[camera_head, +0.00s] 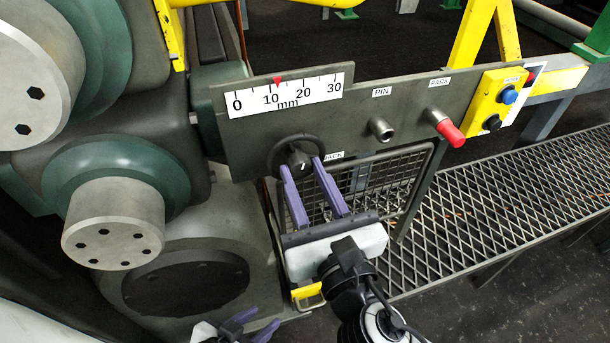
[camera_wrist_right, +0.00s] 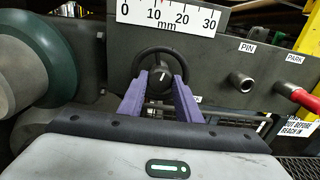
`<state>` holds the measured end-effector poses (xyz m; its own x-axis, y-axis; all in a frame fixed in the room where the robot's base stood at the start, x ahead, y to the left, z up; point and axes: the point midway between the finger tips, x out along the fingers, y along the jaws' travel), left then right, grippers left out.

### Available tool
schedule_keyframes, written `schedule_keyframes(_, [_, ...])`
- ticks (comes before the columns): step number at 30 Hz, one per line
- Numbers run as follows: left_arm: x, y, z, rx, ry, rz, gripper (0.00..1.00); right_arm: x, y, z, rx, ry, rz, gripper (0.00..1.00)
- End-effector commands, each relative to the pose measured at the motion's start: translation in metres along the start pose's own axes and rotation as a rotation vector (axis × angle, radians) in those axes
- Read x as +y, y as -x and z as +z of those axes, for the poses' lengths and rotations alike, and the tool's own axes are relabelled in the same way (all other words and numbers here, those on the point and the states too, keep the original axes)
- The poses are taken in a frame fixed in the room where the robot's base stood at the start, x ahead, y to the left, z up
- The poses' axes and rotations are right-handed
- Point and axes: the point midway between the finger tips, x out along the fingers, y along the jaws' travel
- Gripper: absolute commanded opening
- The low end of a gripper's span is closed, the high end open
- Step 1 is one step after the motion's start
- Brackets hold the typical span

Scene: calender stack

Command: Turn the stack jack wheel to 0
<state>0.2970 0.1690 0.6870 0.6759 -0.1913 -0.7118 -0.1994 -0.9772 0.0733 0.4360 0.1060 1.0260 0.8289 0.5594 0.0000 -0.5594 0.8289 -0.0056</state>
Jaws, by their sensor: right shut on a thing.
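The jack wheel (camera_head: 295,157) is a dark ring with a central hub on the grey panel, beside the JACK label (camera_head: 333,155). It also shows in the right wrist view (camera_wrist_right: 137,66), with a white mark on its hub. Above it, the white mm scale (camera_head: 318,92) runs from 0 to 30. The red pointer (camera_head: 278,80) stands near 10, seemingly slightly past it. My right gripper (camera_head: 301,163) is shut on the wheel's hub, its purple fingers on both sides. My left gripper (camera_head: 266,317) is low at the bottom edge, away from the wheel, with its fingers apart.
Right of the wheel are the PIN stub (camera_head: 381,129) and the red-tipped PARK handle (camera_head: 446,128). A yellow button box (camera_head: 497,99) is farther right. A wire basket (camera_head: 375,185) is below the panel. Large rolls (camera_head: 113,222) crowd the left, and a mesh walkway (camera_head: 500,205) lies right.

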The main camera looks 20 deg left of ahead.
Motion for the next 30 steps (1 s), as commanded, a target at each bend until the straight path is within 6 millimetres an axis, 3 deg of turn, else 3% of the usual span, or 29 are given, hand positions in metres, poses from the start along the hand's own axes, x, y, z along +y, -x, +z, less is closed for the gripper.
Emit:
schedule_keyframes(8, [0.0006, 0.0008, 0.0022, -0.004, 0.001, 0.001, 0.38, 0.0000, 0.0000, 0.0000, 0.000, -0.079, 0.000, 0.09])
schedule_keyframes(30, [0.0008, 0.0009, 0.0019, -0.003, 0.001, 0.001, 0.38, -0.0002, 0.0001, -0.0003, 0.000, -0.558, 0.000, 0.09])
